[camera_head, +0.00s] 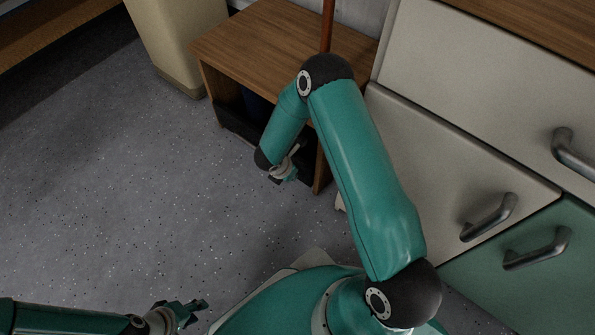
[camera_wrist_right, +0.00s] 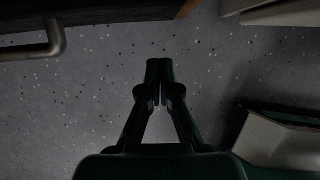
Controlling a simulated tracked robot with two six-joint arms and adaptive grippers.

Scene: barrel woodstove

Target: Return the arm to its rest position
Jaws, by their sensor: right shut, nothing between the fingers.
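My right arm (camera_head: 362,170) is teal with black joints. It rises from the lower right, bends at a high elbow, and its forearm hangs down toward the floor. My right gripper (camera_head: 289,168) is small and partly hidden at the end of that forearm, in front of the wooden cabinet. In the right wrist view the right gripper (camera_wrist_right: 159,72) is shut, with its fingertips together and nothing between them, above the speckled floor. My left gripper (camera_head: 192,311) is low over the floor at the bottom left. Its finger gap is too small to judge.
A wooden cabinet (camera_head: 225,45) stands close behind my right gripper. White and green drawer fronts (camera_head: 425,150) with metal handles (camera_head: 489,217) line the right side. A beige block (camera_head: 178,40) stands at the upper left. The grey floor (camera_head: 120,190) at the left is clear.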

